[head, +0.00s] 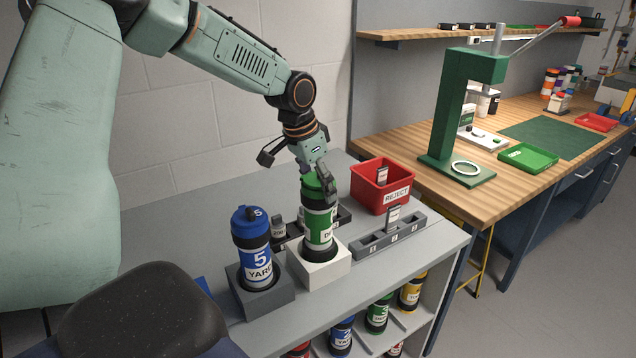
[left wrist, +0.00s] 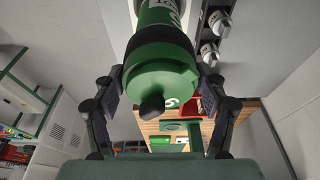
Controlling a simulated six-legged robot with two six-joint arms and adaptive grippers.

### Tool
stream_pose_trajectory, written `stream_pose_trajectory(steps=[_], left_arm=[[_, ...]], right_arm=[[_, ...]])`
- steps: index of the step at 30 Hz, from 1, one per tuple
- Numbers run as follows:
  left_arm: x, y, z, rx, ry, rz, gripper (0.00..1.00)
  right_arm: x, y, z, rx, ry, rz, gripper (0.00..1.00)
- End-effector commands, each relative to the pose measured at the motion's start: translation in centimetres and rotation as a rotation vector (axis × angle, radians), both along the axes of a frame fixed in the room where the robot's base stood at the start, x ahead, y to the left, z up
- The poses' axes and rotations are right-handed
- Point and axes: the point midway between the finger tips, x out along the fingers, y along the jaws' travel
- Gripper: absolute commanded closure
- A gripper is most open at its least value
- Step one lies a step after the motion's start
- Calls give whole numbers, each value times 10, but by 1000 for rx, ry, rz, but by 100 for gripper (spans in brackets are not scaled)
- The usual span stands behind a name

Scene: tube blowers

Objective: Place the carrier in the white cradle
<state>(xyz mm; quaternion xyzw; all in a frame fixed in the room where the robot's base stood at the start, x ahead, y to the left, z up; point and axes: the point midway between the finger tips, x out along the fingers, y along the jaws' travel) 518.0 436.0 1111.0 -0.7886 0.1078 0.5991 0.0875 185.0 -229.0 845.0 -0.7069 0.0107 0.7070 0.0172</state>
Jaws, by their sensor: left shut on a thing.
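The green carrier (head: 319,222), with a white label and dark bands, stands nearly upright at the white cradle (head: 325,274). Its dark lower end is at the cradle's opening; I cannot tell whether it rests fully on the bottom. My left gripper (head: 318,182) is shut on the carrier's green top from above. In the left wrist view the carrier's green cap (left wrist: 158,82) lies between the two fingers of my left gripper (left wrist: 160,95). My right gripper is not in view.
A blue carrier (head: 253,240) marked 5 stands in a grey cradle (head: 262,300) just left. A red reject bin (head: 369,193) and a grey slotted rack (head: 385,240) are to the right. A green press (head: 450,120) stands on the wooden bench. Several carriers lie on the shelf below.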

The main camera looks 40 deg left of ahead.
Motion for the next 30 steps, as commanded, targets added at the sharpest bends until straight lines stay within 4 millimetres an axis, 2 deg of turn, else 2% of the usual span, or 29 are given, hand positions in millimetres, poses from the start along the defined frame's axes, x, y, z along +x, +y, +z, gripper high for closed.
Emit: stream_pose_trajectory(steps=[21, 22, 30], left_arm=[[1, 0, -11, 1, -2, -1, 90], [0, 0, -11, 1, 0, -1, 27], [0, 0, -11, 1, 0, -1, 5]], right_arm=[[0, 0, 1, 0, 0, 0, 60], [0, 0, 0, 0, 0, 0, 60], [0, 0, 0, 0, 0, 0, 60]])
